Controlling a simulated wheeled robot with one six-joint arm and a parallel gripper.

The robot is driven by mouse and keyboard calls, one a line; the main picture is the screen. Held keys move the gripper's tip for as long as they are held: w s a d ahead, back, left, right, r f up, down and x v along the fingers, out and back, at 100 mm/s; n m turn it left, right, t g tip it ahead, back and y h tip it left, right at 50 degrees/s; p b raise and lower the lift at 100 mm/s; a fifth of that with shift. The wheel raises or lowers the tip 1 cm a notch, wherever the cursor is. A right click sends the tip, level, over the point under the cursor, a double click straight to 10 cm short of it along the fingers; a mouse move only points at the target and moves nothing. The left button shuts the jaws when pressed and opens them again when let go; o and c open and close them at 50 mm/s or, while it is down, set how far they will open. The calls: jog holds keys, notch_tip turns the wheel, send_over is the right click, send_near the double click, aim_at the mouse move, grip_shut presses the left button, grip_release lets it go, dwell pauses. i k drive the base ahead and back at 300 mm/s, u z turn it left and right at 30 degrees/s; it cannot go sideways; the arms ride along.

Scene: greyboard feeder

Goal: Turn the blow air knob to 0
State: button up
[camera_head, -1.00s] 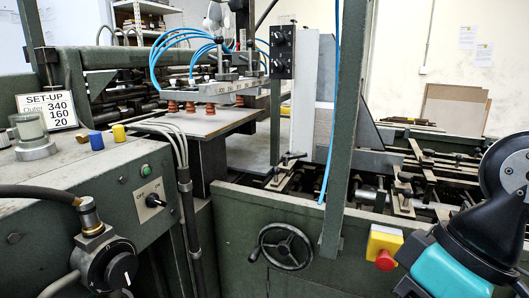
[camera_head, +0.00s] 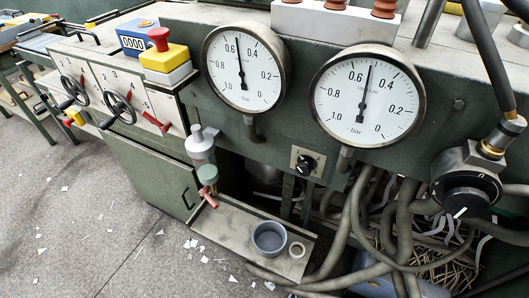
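A large black round knob (camera_head: 466,196) sits at the right edge, on a grey metal valve body with a brass fitting (camera_head: 492,147) and a dark hose above it. A short white mark shows low on its face. I cannot read its scale or setting for sure. A smaller black knob (camera_head: 306,163) on a pale square plate sits below and between the two gauges. Its label is too small to read. I cannot tell for sure from labels which is the blow air knob. My gripper is not in view.
Two round bar gauges, left (camera_head: 243,70) and right (camera_head: 367,98), are on the green machine front. Grey hoses (camera_head: 400,235) hang tangled below. A shelf (camera_head: 250,237) with a grey cup stands low. Handwheels (camera_head: 118,108) are at left. Open floor (camera_head: 80,210) lies lower left.

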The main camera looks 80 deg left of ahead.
aim_at(304, 167)
jog(key=u, duration=0.45)
jog(key=k, duration=0.85)
jog(key=u, duration=0.7)
jog(key=i, duration=0.5)
jog(key=u, duration=0.05)
